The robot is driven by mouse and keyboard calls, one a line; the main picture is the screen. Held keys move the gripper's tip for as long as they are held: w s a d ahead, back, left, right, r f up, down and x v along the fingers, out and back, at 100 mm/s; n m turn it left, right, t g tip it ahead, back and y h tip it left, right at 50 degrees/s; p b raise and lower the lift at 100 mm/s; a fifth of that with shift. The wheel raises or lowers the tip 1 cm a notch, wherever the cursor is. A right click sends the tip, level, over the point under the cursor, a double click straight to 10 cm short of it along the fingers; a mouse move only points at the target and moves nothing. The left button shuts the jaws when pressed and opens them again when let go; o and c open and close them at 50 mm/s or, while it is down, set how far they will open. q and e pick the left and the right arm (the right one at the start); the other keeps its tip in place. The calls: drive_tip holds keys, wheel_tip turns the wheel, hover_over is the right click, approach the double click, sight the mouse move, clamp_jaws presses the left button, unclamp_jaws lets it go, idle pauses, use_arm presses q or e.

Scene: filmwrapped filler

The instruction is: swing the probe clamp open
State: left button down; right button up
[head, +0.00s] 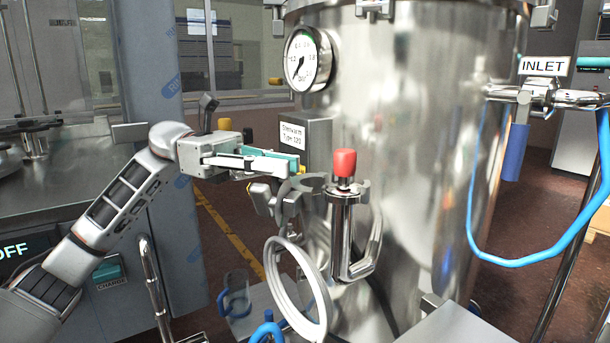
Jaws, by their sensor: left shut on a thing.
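The probe clamp (285,202) is a grey metal fitting on the side of the steel tank, left of the red-capped metal cylinder (344,215). My left gripper (298,169) reaches in from the left, its teal-padded fingers at the upper edge of the clamp. It is shut on a part of the clamp; the fingers hide most of the gripped part. How far the clamp stands open cannot be told. A pale ring (299,290) hangs upright below the clamp. My right gripper is not in view.
The large steel tank (420,150) fills the middle, with a pressure gauge (308,60) and a labelled grey box (306,142) near my gripper. A blue hose (520,262) loops at the right below the INLET sign (543,66). A grey cabinet (165,230) stands behind my left arm.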

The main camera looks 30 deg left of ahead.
use_arm(q)
drive_tip(key=c, duration=2.1)
unclamp_jaws()
wheel_tip(320, 180, up, 10)
drive_tip(key=shift+r, duration=0.1)
